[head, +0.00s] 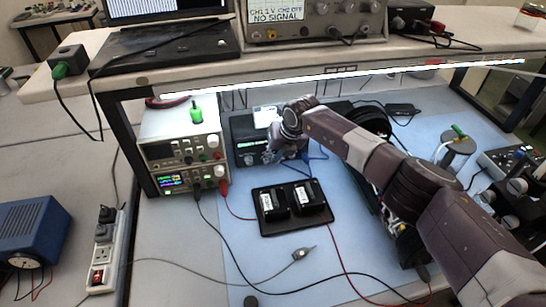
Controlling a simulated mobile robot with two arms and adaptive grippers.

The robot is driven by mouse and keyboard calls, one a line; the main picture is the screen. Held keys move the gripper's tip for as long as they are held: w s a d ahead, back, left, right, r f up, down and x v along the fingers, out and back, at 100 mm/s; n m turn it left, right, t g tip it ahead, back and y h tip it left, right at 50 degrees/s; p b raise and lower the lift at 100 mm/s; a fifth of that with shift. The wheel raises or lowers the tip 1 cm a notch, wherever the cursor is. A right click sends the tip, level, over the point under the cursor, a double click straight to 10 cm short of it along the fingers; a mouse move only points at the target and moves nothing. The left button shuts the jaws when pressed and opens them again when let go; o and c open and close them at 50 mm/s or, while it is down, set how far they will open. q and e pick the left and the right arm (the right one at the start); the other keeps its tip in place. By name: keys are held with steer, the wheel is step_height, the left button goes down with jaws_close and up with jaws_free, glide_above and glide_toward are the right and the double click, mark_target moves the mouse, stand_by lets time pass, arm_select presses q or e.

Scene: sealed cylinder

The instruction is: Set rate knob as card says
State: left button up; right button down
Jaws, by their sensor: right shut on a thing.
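My right arm comes in from the right, and its gripper (275,146) is at the front of a black box (247,128) with a small green-lit display. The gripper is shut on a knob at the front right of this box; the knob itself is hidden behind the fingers. A small white card (265,115) stands at the top of the box, just left of my wrist. Its writing is too small to read. My left gripper is not in view.
Stacked power supplies (184,150) stand left of the box, with red and black leads. A black tray (290,207) with two dark blocks lies in front. A shelf (300,72) with a lit front edge runs above. Cables and a probe cross the blue mat.

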steer(key=shift+a+h+b, duration=0.2)
steer(key=shift+h+b, duration=0.45)
steer(key=shift+h, duration=0.05)
steer(key=h+b, duration=0.1)
steer(key=b, duration=0.2)
steer(key=h+b, duration=0.2)
steer(key=b, duration=0.1)
steer(key=n+t+h+b, duration=0.1)
steer(key=b, duration=0.1)
steer(key=shift+s+a+f+h+b, duration=0.1)
steer(key=shift+a+f+h+b, duration=0.2)
steer(key=shift+a+b, duration=0.1)
steer(key=shift+r+t+h+b, duration=0.25)
steer(key=shift+t+h+b, duration=0.05)
steer(key=shift+b, duration=0.3)
steer(key=c, duration=1.8)
jaws_free()
steer(key=v, duration=1.2)
